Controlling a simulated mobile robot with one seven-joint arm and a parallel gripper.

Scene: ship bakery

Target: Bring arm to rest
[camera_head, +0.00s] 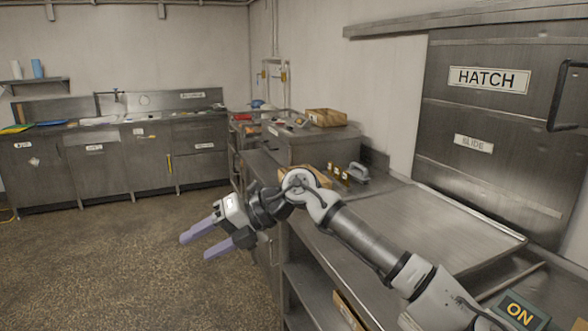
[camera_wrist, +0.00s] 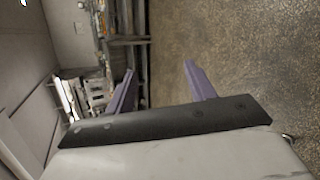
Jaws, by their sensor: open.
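My gripper (camera_head: 192,246) is at the end of my arm, which reaches from the lower right of the head view toward the middle. The two purple fingers are apart with nothing between them. They point left, over the open floor beside the metal counter. In the wrist view the fingers of my gripper (camera_wrist: 160,78) also stand apart and empty, with floor and shelving behind them. My forearm passes above the counter's front edge and hides part of the counter.
The metal counter (camera_head: 440,235) runs along the right, below the hatch (camera_head: 490,130). A wooden box (camera_head: 326,117) stands on a raised unit behind my arm. A grey-handled object (camera_head: 358,172) sits on the counter. A sink bench (camera_head: 90,165) lines the back wall. The floor (camera_head: 110,260) at left is clear.

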